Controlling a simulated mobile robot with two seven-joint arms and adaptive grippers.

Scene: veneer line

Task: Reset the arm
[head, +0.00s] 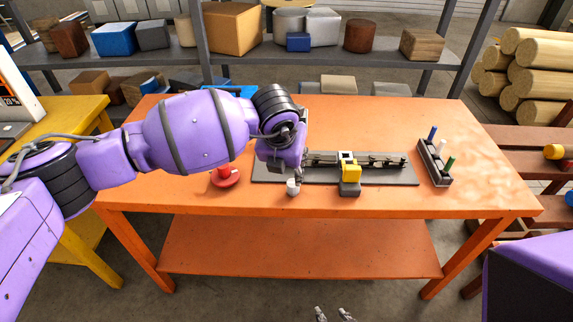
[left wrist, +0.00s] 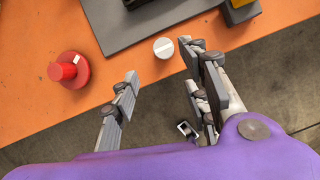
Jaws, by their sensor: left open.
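My left arm (head: 195,132), purple with black joint bands, reaches in from the left over the orange table (head: 130,190). Its wrist is above the left part of the dark grey mat. In the left wrist view my left gripper (left wrist: 165,85) is open and empty, its grey fingers apart near the table edge. A white slotted knob (left wrist: 163,47) lies just beyond the fingertips, untouched; it also shows in the head view (head: 293,187). In the head view the wrist largely hides the fingers. Two grey tips of my right gripper (head: 333,314) show at the bottom edge; its state is unclear.
A red knob on a round base (head: 226,178) stands left of the mat (head: 395,180). On the mat are a linked dark mechanism (head: 385,160) and a yellow block (head: 350,174). A rack of coloured pegs (head: 436,165) stands right. Shelves with boxes are behind.

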